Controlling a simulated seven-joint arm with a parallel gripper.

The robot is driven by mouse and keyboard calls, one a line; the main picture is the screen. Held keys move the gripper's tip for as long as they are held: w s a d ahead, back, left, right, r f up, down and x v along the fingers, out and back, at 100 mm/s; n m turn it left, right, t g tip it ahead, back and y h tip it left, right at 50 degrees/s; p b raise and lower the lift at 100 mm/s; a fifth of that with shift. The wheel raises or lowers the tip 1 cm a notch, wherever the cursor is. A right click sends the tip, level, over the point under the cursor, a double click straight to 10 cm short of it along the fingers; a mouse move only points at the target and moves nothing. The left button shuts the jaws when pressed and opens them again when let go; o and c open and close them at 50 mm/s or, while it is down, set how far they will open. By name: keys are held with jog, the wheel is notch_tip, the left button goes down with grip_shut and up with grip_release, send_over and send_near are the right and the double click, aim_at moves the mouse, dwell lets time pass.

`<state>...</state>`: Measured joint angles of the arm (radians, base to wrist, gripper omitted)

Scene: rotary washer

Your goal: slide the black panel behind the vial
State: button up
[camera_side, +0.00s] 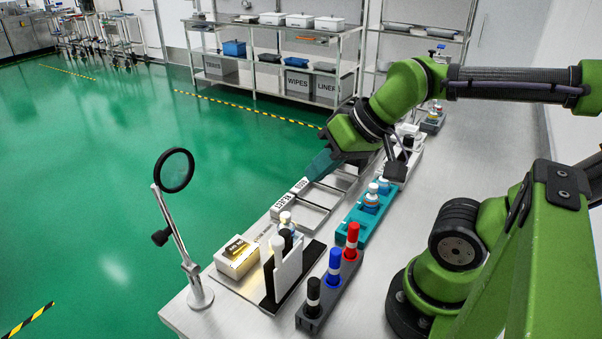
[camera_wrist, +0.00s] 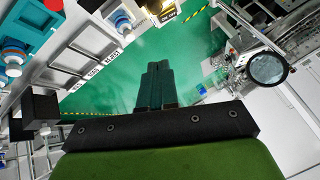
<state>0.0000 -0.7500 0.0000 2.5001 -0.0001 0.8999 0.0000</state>
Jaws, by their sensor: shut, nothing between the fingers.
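The black panel (camera_side: 269,287) stands upright on the light-coloured station plate near the front of the bench in the side view, next to a white panel (camera_side: 290,268). A small vial with a white cap (camera_side: 286,218) stands just beyond the panels, partly hidden by them. I cannot tell the exact gap between panel and vial. My gripper (camera_side: 318,168) is shut and empty. It hangs over the far part of the bench, well beyond the panels and apart from them. Its teal fingers (camera_wrist: 155,72) lie together in the wrist view, over the green floor.
A lamp box (camera_side: 237,258) stands left of the vial. A magnifier on a stand (camera_side: 174,172) is at the left bench edge. A marker rack (camera_side: 328,290) with black, blue and red markers stands right of the panels. A teal vial rack (camera_side: 366,215) and labelled sorting trays (camera_side: 318,205) lie beyond.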

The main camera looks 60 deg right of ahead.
aim_at(283, 231)
jog(key=shift+o, duration=1.1)
jog(key=shift+f, duration=0.1)
jog(key=shift+o, duration=1.1)
jog(key=shift+w+a+f+g, duration=0.2)
jog(key=shift+a+g, duration=0.1)
jog(key=o, duration=0.5)
jog(key=w+a+r+n+g, duration=0.1)
jog(key=w+a+n+g, duration=0.1)
jog(key=w+n+g, duration=0.1)
jog(key=w+a+r+n+g+h, duration=0.1)
jog(key=w+n, duration=0.1)
jog(key=shift+a+r, duration=0.3)
jog(key=shift+a, duration=0.1)
jog(key=shift+c, duration=0.2)
jog(key=f+g, duration=0.1)
jog(key=f, duration=0.3)
jog(key=f+n, duration=0.1)
jog(key=f, duration=0.4)
jog(key=f+n+g+h, duration=0.1)
jog(key=f, duration=0.3)
jog(key=shift+s+a+f+g, duration=0.1)
jog(key=shift+s+f+g, duration=0.2)
jog(key=shift+f, duration=0.1)
grip_shut()
